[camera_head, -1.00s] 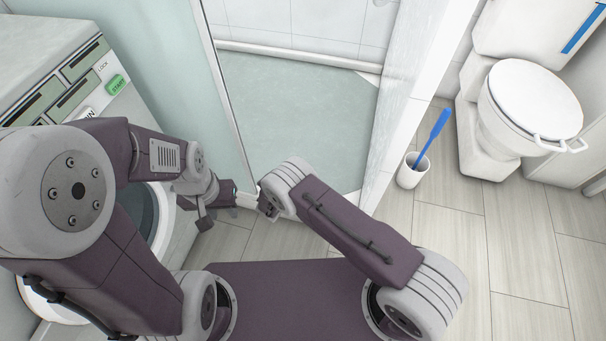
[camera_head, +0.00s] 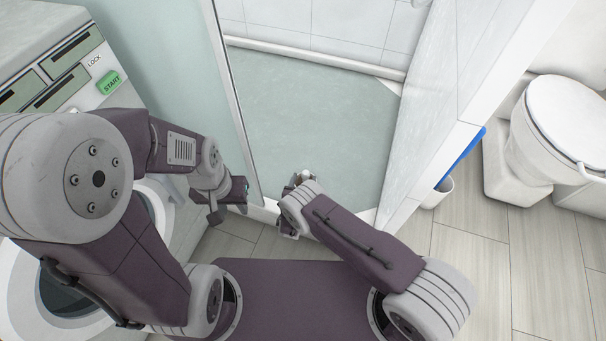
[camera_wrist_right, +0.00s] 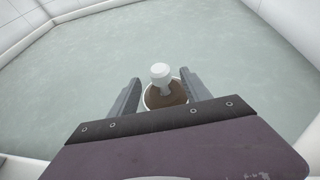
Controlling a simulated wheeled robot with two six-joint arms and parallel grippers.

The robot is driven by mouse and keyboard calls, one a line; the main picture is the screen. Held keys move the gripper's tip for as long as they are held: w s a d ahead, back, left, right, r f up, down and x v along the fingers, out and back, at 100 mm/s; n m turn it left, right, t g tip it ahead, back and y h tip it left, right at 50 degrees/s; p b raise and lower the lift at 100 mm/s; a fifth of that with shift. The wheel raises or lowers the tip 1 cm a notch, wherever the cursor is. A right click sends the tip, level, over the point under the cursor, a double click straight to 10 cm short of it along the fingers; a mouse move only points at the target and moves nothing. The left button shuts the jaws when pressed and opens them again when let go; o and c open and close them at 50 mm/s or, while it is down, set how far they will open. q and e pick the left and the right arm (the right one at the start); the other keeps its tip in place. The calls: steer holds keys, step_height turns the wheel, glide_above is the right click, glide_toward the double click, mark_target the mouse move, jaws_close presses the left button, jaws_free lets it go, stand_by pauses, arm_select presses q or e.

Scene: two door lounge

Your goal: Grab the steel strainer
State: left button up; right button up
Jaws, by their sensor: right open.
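A small round object (camera_wrist_right: 166,96) with a pale knob, a brown top and a light rim lies between the open fingers of my right gripper (camera_wrist_right: 160,78) in the right wrist view. It may be the strainer, but I cannot tell its material. Its lower part is hidden behind the gripper body. In the head view, a small pale knob (camera_head: 304,175) shows at the tip of my right gripper (camera_head: 296,184), by the shower entrance. I cannot tell whether the fingers touch it. My left gripper (camera_head: 238,192) is beside the glass panel; its fingers are unclear.
The pale green shower floor (camera_head: 315,115) is clear beyond my right gripper. A glass panel (camera_head: 185,70) stands close to my left arm, beside the washing machine (camera_head: 45,60). A low wall (camera_head: 435,130) separates the shower from the toilet (camera_head: 560,125) and brush holder (camera_head: 439,193).

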steer(key=shift+w+d+f, duration=0.15)
steer(key=shift+w+f, duration=0.05)
steer(key=shift+w, duration=0.3)
steer(key=shift+r, duration=0.1)
steer(key=shift+c, duration=0.7)
jaws_close()
arm_select(q)
steer(key=shift+w, duration=0.4)
